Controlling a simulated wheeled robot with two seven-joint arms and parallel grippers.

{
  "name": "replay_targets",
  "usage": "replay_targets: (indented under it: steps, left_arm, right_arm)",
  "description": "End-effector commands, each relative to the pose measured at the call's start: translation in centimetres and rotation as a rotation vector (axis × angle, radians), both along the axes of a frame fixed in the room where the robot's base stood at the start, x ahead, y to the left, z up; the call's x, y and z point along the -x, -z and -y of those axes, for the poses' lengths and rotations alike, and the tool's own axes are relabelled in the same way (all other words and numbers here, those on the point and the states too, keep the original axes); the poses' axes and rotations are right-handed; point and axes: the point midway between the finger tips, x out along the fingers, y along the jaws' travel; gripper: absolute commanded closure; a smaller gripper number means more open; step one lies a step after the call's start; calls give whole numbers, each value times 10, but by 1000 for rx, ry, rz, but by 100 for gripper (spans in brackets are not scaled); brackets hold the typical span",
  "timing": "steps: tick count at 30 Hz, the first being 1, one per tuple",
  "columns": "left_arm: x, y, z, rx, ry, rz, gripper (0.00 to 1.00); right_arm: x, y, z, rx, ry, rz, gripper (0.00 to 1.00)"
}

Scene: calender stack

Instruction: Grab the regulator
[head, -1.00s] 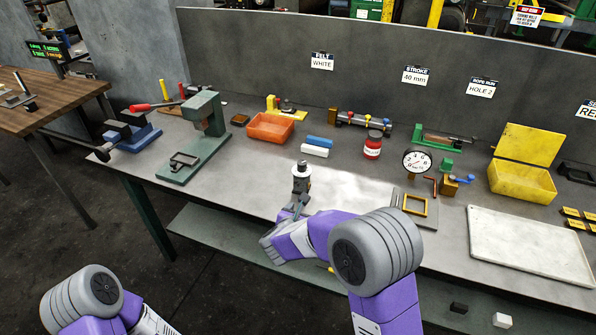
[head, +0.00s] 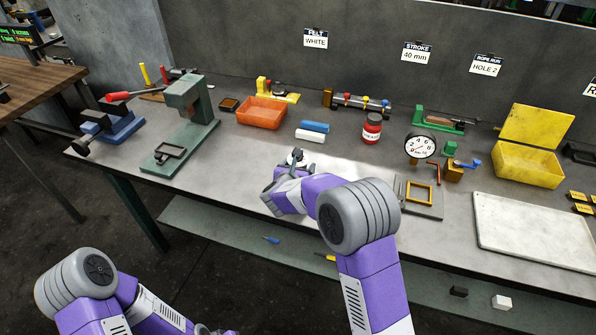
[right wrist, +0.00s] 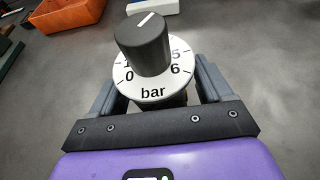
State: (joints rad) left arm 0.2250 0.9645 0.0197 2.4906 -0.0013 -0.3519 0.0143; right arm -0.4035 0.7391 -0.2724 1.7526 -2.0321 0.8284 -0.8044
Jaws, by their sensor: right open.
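The regulator (right wrist: 146,50) has a black knob with a white mark, above a round white dial marked "bar". It stands upright on the bench, and its lower body is mostly hidden. It also shows in the head view (head: 297,157), largely covered by my right gripper. My right gripper (right wrist: 155,88) is open, with one finger on each side of the regulator just below the dial. I cannot tell whether the fingers touch it. My left arm is at the lower left of the head view, but its gripper's fingers are not visible.
A green press (head: 188,125) stands to the left. A gauge (head: 420,146) and a yellow frame (head: 420,192) are to the right. The bench around the regulator is clear.

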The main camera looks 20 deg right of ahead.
Motion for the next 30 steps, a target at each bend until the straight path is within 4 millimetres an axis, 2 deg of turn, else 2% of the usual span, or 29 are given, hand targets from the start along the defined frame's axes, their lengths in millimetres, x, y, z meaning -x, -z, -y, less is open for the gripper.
replay_targets:
  steps: [6, 21, 30]
  left_arm:
    - [0, 0, 0, 0, 0, 0, 43]
    - [0, 0, 0, 0, 0, 0, 43]
    - [0, -3, 0, 0, 0, 0, 43]
  right_arm:
    - [-1, 0, 0, 0, -1, -1, 23]
    - [0, 0, 0, -1, -1, -1, 98]
    - [-1, -9, 0, -2, -1, 4, 98]
